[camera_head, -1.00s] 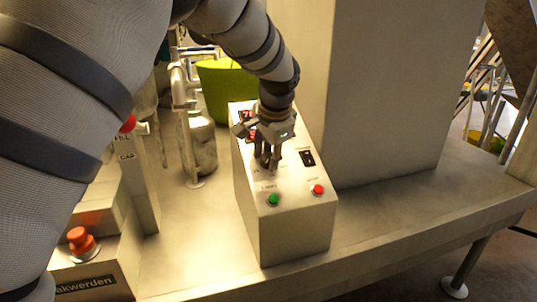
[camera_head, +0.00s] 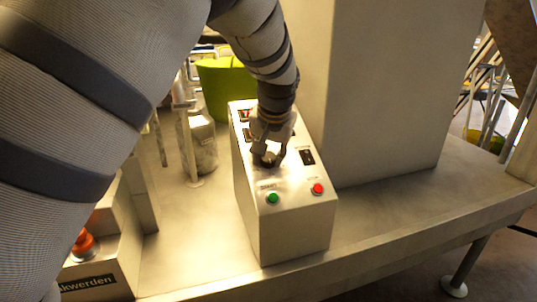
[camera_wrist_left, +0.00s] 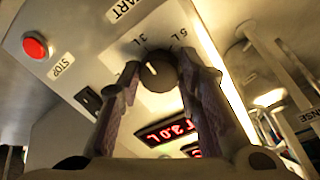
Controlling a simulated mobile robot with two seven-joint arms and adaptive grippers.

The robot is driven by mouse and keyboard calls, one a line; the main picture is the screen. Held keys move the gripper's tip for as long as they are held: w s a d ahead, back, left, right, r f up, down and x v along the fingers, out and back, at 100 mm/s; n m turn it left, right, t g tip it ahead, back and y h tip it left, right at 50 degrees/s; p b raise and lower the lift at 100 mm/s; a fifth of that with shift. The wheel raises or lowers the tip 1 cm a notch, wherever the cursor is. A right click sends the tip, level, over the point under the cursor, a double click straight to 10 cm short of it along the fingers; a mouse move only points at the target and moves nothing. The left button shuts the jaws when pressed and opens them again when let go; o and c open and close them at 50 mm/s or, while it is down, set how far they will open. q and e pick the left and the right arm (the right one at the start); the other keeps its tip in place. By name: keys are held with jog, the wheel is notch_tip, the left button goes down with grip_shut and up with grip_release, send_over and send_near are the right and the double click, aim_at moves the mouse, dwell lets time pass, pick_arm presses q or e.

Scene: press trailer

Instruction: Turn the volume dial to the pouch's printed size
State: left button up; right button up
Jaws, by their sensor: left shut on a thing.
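My left gripper (camera_head: 268,157) reaches down from above onto the sloped top of the control box (camera_head: 286,230). In the left wrist view its two fingers (camera_wrist_left: 160,78) are shut on the dark round volume dial (camera_wrist_left: 157,71), one on each side. A short white mark on the dial points toward the upper left, roughly to the printed "3L"; "5L" is printed at the upper right. In the head view the gripper mostly hides the dial. I cannot make out the pouch or its printed size. My right gripper is not in view.
A green button (camera_head: 272,198) and a red button (camera_head: 318,188) sit in front of the dial. A black switch (camera_head: 307,157) is to its right. Red-lit displays (camera_wrist_left: 168,131) are behind it. A tall pillar (camera_head: 385,90) stands close on the right.

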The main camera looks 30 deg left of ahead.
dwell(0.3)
pick_arm(q)
jog(key=o, duration=1.1)
jog(key=shift+o, duration=0.2)
jog(key=v, duration=1.2)
